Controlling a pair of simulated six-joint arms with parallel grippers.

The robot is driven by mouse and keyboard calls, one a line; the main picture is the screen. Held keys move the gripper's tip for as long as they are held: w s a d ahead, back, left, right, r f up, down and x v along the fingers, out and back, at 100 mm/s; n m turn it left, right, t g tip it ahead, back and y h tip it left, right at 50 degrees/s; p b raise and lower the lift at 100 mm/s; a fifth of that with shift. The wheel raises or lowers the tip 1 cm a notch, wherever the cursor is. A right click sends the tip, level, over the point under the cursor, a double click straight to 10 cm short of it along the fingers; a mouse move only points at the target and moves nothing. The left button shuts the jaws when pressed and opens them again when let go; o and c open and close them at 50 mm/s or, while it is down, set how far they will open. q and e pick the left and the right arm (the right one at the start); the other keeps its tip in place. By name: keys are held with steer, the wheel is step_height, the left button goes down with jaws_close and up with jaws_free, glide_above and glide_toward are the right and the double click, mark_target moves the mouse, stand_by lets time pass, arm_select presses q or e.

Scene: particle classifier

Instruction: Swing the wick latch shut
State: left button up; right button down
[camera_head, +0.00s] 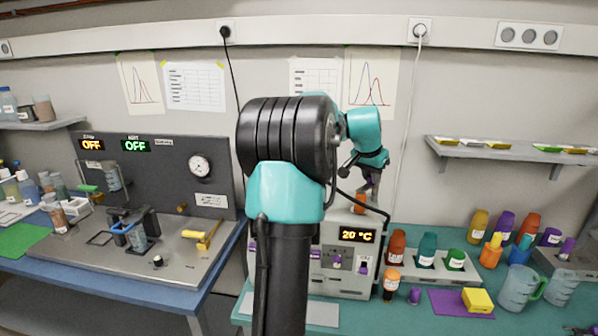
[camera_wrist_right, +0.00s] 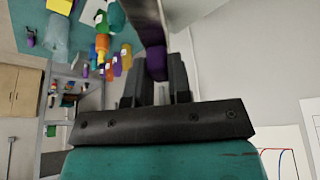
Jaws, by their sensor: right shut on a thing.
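My right gripper (camera_head: 368,186) reaches down above the white instrument (camera_head: 345,262) that shows 20 °C. In the right wrist view my right gripper (camera_wrist_right: 156,76) is shut on a purple piece (camera_wrist_right: 157,62), which sits between its two dark fingers. A grey plate-like part (camera_wrist_right: 146,18) runs upward from that piece. An orange part (camera_head: 359,202) shows just under the gripper in the head view. I cannot tell for certain which part is the wick latch. My right arm hides the left part of the instrument. My left gripper is not in view.
Several coloured bottles stand at the right, with a rack (camera_head: 440,268), a yellow block (camera_head: 478,299) on a purple mat (camera_head: 448,303), and a clear jug (camera_head: 517,287). A shelf (camera_head: 505,150) hangs on the right wall. A grey panel bench (camera_head: 120,275) stands at the left.

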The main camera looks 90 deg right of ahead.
steer(key=shift+f, duration=0.25)
steer(key=c, duration=1)
jaws_free()
steer(key=shift+c, duration=0.2)
steer(key=shift+r, duration=0.15)
steer(key=v, duration=1.7)
steer(key=shift+r, duration=0.2)
steer(key=shift+w+f, duration=0.1)
